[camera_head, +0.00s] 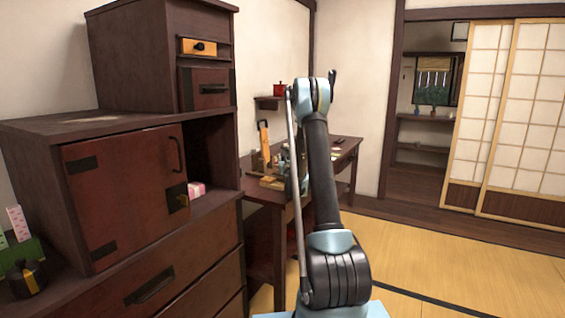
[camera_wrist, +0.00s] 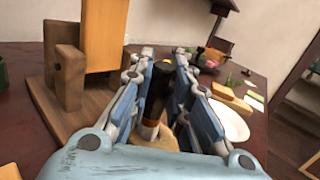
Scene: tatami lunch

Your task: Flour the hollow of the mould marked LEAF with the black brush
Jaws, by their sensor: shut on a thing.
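My gripper (camera_wrist: 166,88) is shut on a dark, upright, rod-like thing (camera_wrist: 152,112) that shows between the blue finger pads. It looks like the black brush's handle, but its lower end is mostly hidden by the gripper. A pale tan round shape (camera_wrist: 178,141) shows below it, partly covered by the gripper's body; I cannot tell what it is. A mould marked LEAF cannot be made out in either view. In the head view, my arm hides the gripper and much of the tabletop.
A wooden stand (camera_wrist: 66,80) with an upright orange-tan board (camera_wrist: 104,36) is close on the left. A white plate (camera_wrist: 230,124) and tan blocks (camera_wrist: 232,98) lie right of the gripper. The dark table (camera_head: 345,146) stands beyond the brown cabinet (camera_head: 120,180); tatami floor is clear at right.

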